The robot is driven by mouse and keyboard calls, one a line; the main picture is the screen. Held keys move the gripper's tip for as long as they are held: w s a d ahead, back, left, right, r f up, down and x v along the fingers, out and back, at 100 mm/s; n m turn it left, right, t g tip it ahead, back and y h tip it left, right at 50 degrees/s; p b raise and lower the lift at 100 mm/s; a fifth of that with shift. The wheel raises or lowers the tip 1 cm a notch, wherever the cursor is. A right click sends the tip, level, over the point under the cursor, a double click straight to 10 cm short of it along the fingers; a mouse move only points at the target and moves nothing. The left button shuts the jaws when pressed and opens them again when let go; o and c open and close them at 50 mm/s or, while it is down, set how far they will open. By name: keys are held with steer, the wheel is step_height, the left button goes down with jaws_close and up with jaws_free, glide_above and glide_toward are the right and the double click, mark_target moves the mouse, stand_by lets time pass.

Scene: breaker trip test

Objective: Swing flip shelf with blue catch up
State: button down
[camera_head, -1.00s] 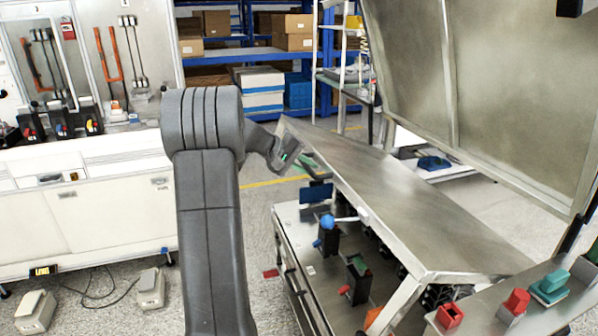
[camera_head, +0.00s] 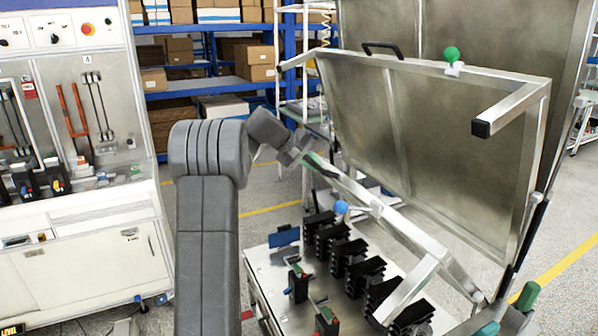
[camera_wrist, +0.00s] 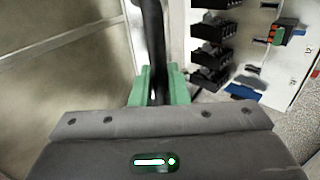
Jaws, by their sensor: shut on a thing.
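The flip shelf with the blue catch (camera_head: 390,217) is a metal frame, tilted up and seen nearly edge-on in the head view. Its blue ball catch (camera_head: 341,207) sits on the near edge. My gripper (camera_head: 316,162) is at the shelf's far end. In the wrist view its green fingertips (camera_wrist: 160,85) are shut around a black handle bar (camera_wrist: 156,40). Most of the handle is hidden in the head view. A metal panel face fills the left of the wrist view.
Another raised shelf (camera_head: 460,130) with a green catch (camera_head: 452,54) stands just behind. Several black breakers (camera_head: 348,255) and a blue plate (camera_head: 285,238) are on the bench below. A white cabinet (camera_head: 85,245) stands left. Floor between cabinet and bench is partly clear.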

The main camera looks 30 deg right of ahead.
steer(key=d+r+p, duration=0.3)
steer(key=d+r, duration=0.8)
steer(key=d, duration=0.2)
steer(key=shift+s, duration=0.45)
steer(key=shift+r, duration=0.1)
steer(key=c, duration=1.6)
jaws_free()
steer(key=shift+d, duration=0.15)
steer(key=shift+o, duration=0.5)
steer(key=shift+d+f, duration=0.2)
steer(key=shift+f, duration=0.1)
steer(key=shift+f, duration=0.25)
steer(key=shift+a, duration=0.1)
steer(key=v, duration=1.3)
steer(key=shift+a+r, duration=0.25)
